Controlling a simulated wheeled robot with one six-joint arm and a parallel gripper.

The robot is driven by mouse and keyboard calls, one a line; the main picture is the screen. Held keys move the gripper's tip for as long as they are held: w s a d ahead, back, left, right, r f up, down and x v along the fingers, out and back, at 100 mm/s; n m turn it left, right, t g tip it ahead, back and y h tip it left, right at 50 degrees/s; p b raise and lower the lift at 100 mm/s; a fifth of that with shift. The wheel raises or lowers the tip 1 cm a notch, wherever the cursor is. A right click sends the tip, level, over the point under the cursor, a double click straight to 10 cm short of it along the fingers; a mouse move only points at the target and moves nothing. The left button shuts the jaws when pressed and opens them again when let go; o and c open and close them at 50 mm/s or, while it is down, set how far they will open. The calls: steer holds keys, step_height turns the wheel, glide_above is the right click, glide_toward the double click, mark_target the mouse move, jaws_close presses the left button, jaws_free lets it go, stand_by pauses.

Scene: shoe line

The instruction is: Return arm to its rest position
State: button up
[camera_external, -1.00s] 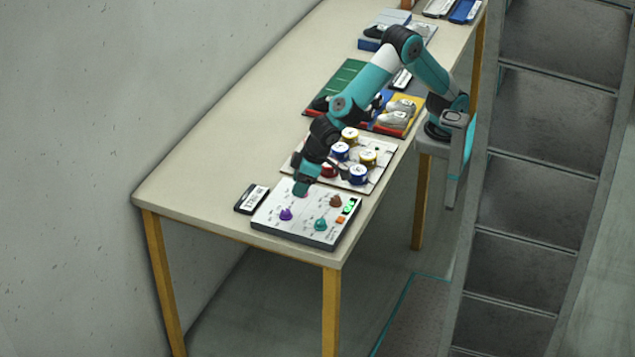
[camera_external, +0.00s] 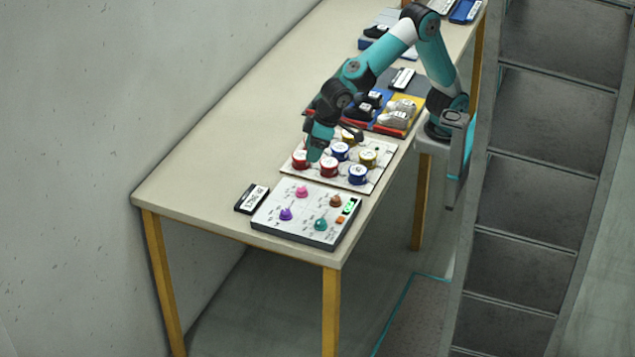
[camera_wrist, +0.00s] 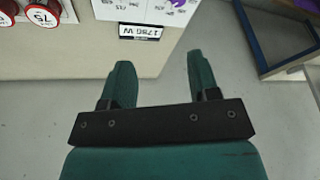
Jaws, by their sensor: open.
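My teal and black arm (camera_external: 380,55) stands at the right side of the long table and bends over it in the external view. My gripper (camera_external: 316,150) hangs above the far left part of the board of round tins, clear of the panel with coloured knobs. In the wrist view my gripper (camera_wrist: 160,75) is open, its two teal fingers apart with nothing between them. Below the fingers in that view are the table's edge and bare floor.
The knob panel (camera_external: 284,224) lies at the table's near end, with a small black display (camera_external: 251,199) beside it. The tin board (camera_external: 352,184) and shoe trays (camera_external: 390,120) lie further back. The table's left side (camera_external: 215,155) is clear. A dark conveyor (camera_external: 535,180) runs along the right.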

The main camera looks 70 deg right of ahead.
steer(key=s+d+r+n+g+p, duration=0.1)
steer(key=d+r, duration=0.1)
steer(key=d, duration=0.7)
steer(key=d+r+g+p, duration=0.1)
steer(key=d+r, duration=0.1)
steer(key=d, duration=0.7)
steer(key=s+d+n+g+y+p, duration=0.1)
steer(key=s+d+y, duration=0.1)
steer(key=s+d, duration=0.5)
steer(key=shift+s+r+p, duration=0.15)
steer(key=shift+s+p, duration=0.15)
steer(key=shift+s, duration=0.6)
steer(key=shift+d, duration=0.1)
